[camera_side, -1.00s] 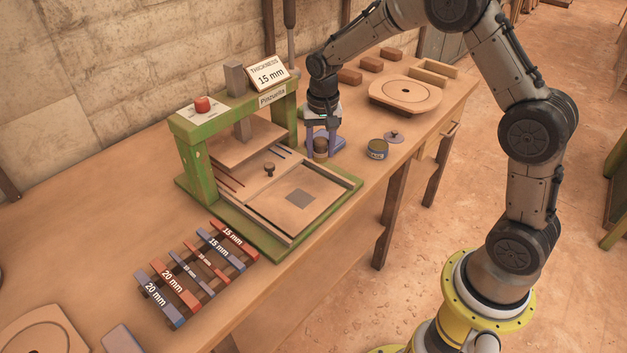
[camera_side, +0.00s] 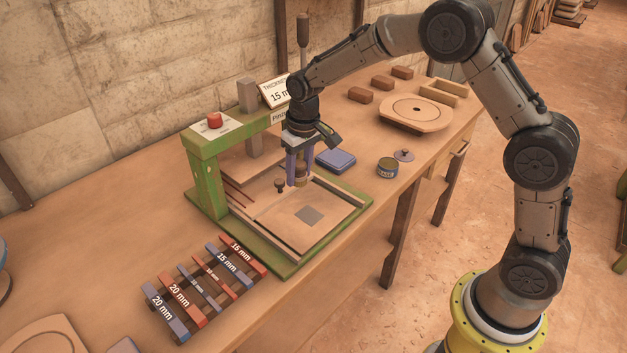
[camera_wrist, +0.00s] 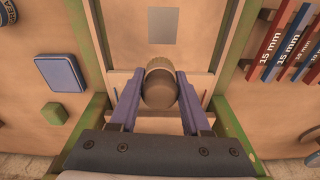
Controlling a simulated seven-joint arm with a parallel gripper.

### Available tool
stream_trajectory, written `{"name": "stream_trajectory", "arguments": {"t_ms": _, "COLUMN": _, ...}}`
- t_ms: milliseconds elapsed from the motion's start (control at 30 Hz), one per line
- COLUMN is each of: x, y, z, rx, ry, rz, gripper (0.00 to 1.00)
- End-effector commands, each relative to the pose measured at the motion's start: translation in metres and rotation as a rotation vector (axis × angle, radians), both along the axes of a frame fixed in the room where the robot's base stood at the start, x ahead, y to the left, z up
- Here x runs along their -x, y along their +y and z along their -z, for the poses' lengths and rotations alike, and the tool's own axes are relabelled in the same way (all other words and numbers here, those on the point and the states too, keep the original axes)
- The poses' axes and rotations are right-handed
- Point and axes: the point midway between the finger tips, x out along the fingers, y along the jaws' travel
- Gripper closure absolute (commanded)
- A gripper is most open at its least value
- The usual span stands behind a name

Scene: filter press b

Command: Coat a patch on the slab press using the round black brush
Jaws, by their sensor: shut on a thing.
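My gripper (camera_side: 298,182) is shut on a round dark brush (camera_wrist: 160,88), with one blue finger on each side of it. It also shows between the fingers in the side view (camera_side: 302,170), partly hidden. The green-framed slab press (camera_side: 203,175) stands on the bench. A square grey patch (camera_side: 308,215) lies on its pale bed (camera_side: 285,222). The patch also shows at the top of the wrist view (camera_wrist: 162,25), ahead of the brush. The brush is above the rear part of the bed, apart from the patch.
A blue pad (camera_side: 335,160), an open labelled tin (camera_side: 387,168) and its lid (camera_side: 403,155) are to the right. Red and blue thickness bars (camera_side: 205,285) lie at the front left. A round board (camera_side: 415,113) lies farther back.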

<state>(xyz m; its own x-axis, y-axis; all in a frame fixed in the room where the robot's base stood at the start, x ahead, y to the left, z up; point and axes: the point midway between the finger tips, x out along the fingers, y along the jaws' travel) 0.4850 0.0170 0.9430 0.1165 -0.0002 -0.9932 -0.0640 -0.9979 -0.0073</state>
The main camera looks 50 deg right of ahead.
Motion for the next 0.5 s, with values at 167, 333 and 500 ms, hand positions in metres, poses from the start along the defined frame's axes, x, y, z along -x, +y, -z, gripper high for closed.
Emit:
{"name": "stream_trajectory", "arguments": {"t_ms": 167, "x": -0.001, "y": 0.003, "z": 0.010, "rx": 0.001, "ry": 0.003, "rz": -0.007, "gripper": 0.97}}
{"name": "stream_trajectory", "arguments": {"t_ms": 333, "x": -0.001, "y": 0.003, "z": 0.024, "rx": 0.000, "ry": 0.005, "rz": -0.007, "gripper": 0.97}}
{"name": "stream_trajectory", "arguments": {"t_ms": 500, "x": -0.001, "y": 0.003, "z": 0.039, "rx": 0.000, "ry": 0.004, "rz": -0.006, "gripper": 0.97}}
